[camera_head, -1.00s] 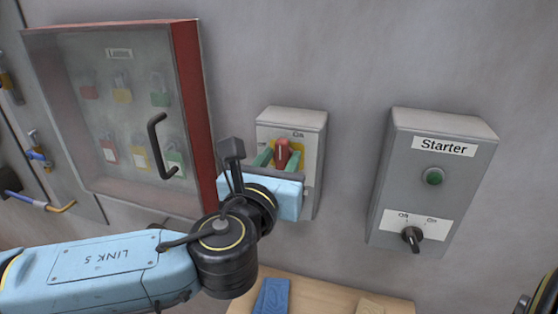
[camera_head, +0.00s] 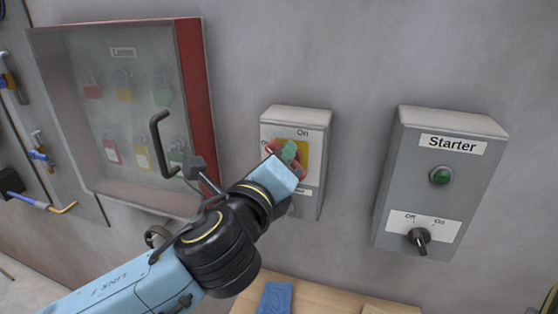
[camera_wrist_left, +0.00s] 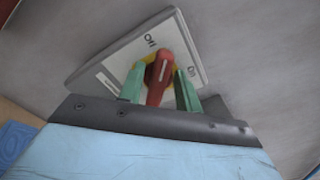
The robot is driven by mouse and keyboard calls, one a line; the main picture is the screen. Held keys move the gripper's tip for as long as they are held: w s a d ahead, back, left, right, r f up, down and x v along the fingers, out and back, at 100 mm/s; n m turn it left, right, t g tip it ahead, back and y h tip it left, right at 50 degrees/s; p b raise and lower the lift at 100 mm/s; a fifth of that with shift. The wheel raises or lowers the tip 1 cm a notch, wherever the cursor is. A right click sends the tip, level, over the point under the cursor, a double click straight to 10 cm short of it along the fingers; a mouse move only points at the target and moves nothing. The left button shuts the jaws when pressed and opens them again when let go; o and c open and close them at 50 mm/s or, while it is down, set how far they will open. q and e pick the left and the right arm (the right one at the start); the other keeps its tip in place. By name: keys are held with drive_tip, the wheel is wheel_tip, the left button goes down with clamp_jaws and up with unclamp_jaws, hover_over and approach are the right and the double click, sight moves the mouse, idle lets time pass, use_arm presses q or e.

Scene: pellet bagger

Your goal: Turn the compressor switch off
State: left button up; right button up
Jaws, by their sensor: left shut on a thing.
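The compressor switch is a grey box (camera_head: 312,201) on the wall, with a red handle (camera_head: 271,147) on a yellow plate (camera_head: 303,150). Its lower label is mostly hidden by my gripper. My left gripper (camera_head: 289,153) is shut on the red handle, its green fingers on either side. In the left wrist view the handle (camera_wrist_left: 158,78) sits between the fingers (camera_wrist_left: 160,88). The handle is tilted, its pointer end between the "Off" and "On" marks and nearer "Off". My right gripper is out of view.
A Starter box (camera_head: 440,194) with a green button (camera_head: 440,176) and a black knob (camera_head: 419,238) is to the right. A red-framed lock cabinet (camera_head: 196,90) with a black handle (camera_head: 160,145) is close on the left. A wooden surface (camera_head: 335,298) with a blue item (camera_head: 274,298) is below.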

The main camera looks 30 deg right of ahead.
use_arm(q)
drive_tip(key=shift+w+a+f+n+p, duration=0.1)
drive_tip(key=shift+f+n+p, duration=0.05)
drive_tip(key=shift+n, duration=1.25)
drive_tip(key=shift+s+f+n+p, duration=0.1)
drive_tip(key=shift+n+p, duration=0.1)
drive_tip(key=shift+n, duration=1.2)
drive_tip(key=shift+w+a+f+n+p, duration=0.1)
drive_tip(key=shift+f+n+p, duration=0.05)
drive_tip(key=shift+n, duration=1.25)
drive_tip(key=o, duration=0.6)
drive_tip(key=shift+o, duration=0.2)
drive_tip(key=b+v, duration=0.1)
drive_tip(key=v, duration=1.2)
drive_tip(key=shift+b, duration=0.4)
